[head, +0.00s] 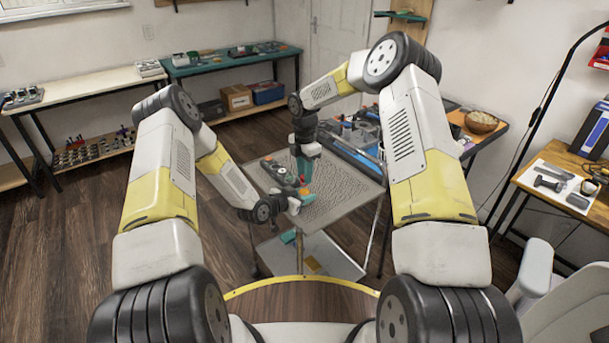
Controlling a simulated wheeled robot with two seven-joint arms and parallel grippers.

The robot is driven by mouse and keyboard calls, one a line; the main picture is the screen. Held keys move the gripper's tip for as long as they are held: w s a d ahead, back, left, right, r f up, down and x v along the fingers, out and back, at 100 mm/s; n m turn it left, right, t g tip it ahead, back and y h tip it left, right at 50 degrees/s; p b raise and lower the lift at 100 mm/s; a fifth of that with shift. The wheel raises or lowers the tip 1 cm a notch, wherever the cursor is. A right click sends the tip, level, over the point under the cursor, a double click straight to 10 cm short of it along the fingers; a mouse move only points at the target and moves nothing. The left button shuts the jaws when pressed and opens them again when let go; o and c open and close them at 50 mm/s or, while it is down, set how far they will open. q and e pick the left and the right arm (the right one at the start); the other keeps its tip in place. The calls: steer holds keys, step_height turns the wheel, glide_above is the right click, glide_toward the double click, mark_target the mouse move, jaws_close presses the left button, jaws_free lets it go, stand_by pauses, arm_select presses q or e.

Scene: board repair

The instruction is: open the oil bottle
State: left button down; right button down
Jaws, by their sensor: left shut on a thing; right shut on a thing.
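The oil bottle (304,191) is a small orange-and-red shape above the grey work table (340,201), and the grippers partly hide it. My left gripper (295,205) reaches in low from the left and is shut at the bottle's lower part. My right gripper (304,172) points down from above and is shut at the bottle's top, where the cap would be. The view is too small to tell whether the cap is on or apart, or whether the bottle touches the table.
Dark tools (272,168) lie at the table's back left, near my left forearm. A blue tray of parts (355,158) stands behind on the right. A lower shelf (325,262) holds small items. A side table with a wooden bowl (481,122) is further right.

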steer(key=shift+r, duration=0.75)
steer(key=shift+r, duration=2.05)
arm_select(q)
steer(key=c, duration=0.8)
jaws_free()
steer(key=shift+c, duration=0.2)
